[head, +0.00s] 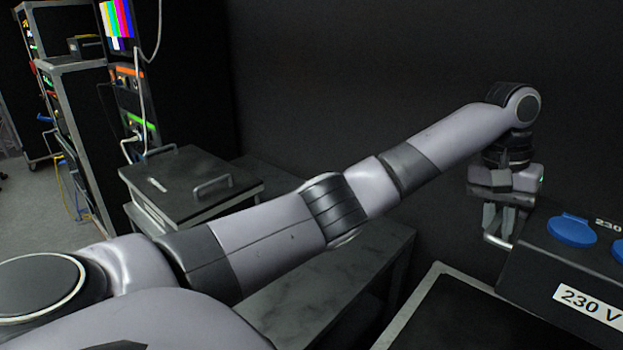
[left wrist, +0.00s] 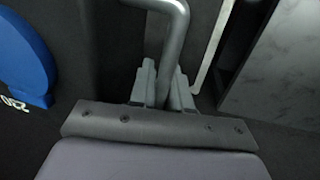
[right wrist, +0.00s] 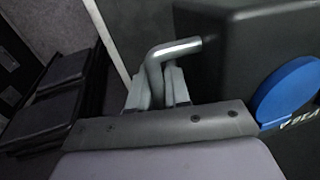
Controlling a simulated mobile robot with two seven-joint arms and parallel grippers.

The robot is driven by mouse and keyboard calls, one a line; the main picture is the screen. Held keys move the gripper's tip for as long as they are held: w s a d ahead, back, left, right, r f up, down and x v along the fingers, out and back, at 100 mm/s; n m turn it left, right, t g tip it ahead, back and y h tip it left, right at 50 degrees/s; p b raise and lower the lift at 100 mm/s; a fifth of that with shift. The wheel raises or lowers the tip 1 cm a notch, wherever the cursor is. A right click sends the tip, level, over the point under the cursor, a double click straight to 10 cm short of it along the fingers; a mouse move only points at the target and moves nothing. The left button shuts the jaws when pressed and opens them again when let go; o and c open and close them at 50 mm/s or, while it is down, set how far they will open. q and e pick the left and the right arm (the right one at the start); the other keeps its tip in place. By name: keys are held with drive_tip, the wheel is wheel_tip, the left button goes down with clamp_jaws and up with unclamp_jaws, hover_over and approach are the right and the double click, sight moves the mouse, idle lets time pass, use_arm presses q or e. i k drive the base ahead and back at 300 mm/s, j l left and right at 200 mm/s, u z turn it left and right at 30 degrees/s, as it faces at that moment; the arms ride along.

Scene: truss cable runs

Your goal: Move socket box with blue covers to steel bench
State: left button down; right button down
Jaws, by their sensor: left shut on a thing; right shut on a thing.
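The dark socket box (head: 540,268) with blue covers (head: 573,230) and a "230 V" label is at the right edge of the head view, cut off there. My left gripper (head: 497,222) is shut on a bent metal handle at the box's end; the handle (left wrist: 178,22) also shows in the left wrist view. In the right wrist view my right gripper (right wrist: 160,90) is shut on another metal handle (right wrist: 172,50) of the box (right wrist: 240,60). The right gripper is outside the head view. A grey, bench-like top (head: 310,300) lies below my left arm; I cannot tell whether it is steel.
A dark flat surface with a pale metal rim (head: 408,318) lies in front of the box. A dark lidded case (head: 190,180) with handles stands left of centre. Equipment racks (head: 75,120) with a colour-bar screen (head: 117,22) and hanging cables stand at the left. A dark wall is behind.

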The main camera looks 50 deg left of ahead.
sight(271, 298)
drive_tip(key=k+j, duration=0.1)
drive_tip(key=j, duration=0.3)
drive_tip(key=k+j, duration=0.15)
drive_tip(key=j, duration=0.2)
drive_tip(key=k+j, duration=0.1)
drive_tip(key=j, duration=0.3)
drive_tip(key=k+j, duration=0.15)
drive_tip(key=j, duration=0.25)
drive_tip(key=k+j+u, duration=0.1)
drive_tip(key=j, duration=0.3)
drive_tip(key=k+j, duration=0.1)
drive_tip(key=j, duration=0.25)
